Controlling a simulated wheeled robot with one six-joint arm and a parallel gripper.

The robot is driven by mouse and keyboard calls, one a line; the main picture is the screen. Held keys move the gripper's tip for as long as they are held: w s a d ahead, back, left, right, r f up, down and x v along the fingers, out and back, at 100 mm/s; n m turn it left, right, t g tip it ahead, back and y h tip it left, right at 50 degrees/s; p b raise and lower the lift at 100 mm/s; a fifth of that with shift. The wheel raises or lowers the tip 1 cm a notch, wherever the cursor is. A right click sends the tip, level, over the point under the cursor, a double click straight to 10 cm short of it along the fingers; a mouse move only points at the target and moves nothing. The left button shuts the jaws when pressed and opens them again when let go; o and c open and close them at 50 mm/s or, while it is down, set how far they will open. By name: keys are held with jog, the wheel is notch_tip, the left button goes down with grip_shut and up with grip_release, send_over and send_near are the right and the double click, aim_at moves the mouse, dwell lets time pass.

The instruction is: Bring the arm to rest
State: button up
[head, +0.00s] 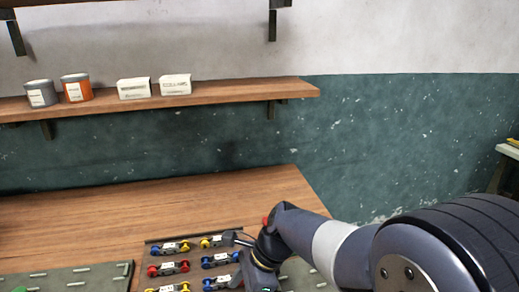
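My arm reaches in from the lower right of the head view, over the right part of the wooden table (100,212). Its wrist is low over the table, at the right side of a dark tray (150,241) with small parts. My gripper's fingers are hidden behind or below the wrist and the frame's lower edge, so I cannot see whether they are open, shut or holding anything.
The tray holds several small parts with yellow, red and blue ends (168,268). A green board (60,279) with pale pegs lies at the left. A wall shelf (220,95) bears a grey can (40,94), an orange can (76,88) and two white boxes (134,88). The table's back is clear.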

jog(key=x, duration=0.4)
notch_tip(320, 180, up, 5)
jog(key=p, duration=0.3)
jog(key=shift+f, duration=0.15)
